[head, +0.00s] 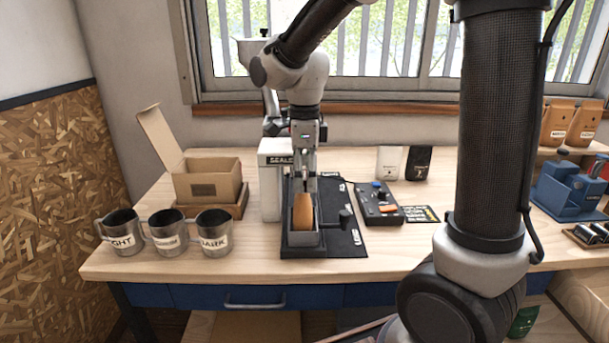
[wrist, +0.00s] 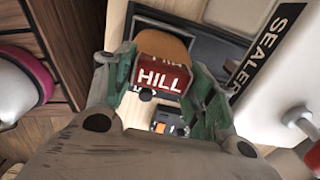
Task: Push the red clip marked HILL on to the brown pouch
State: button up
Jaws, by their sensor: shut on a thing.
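The red clip marked HILL (wrist: 161,77) is between the fingers of my gripper (wrist: 160,85), which is shut on it in the wrist view. The brown pouch (head: 303,212) stands upright in a dark holder (head: 301,238) on the bench in the head view. Its brown top (wrist: 165,44) shows just beyond the clip in the wrist view. My gripper (head: 304,180) is directly above the pouch in the head view. I cannot tell whether the clip touches the pouch. The clip does not show clearly in the head view.
The white sealer (head: 271,182) stands close left of the holder. Three mugs (head: 168,230) and an open cardboard box (head: 208,181) are at the left. A control box (head: 378,203) is at the right, with a white pouch (head: 389,162) and a black pouch (head: 418,162) behind it.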

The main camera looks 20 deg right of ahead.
jog(key=shift+s+f, duration=0.15)
jog(key=shift+f, duration=0.15)
jog(key=shift+f, duration=0.25)
jog(key=shift+o, duration=0.5)
jog(key=o, duration=1.2)
jog(key=shift+c, duration=0.2)
jog(key=shift+r, duration=0.1)
jog(key=shift+c, duration=0.4)
jog(key=shift+o, duration=0.3)
jog(key=shift+w+r, duration=0.15)
jog(key=shift+w, duration=0.05)
jog(key=shift+r, duration=3.4)
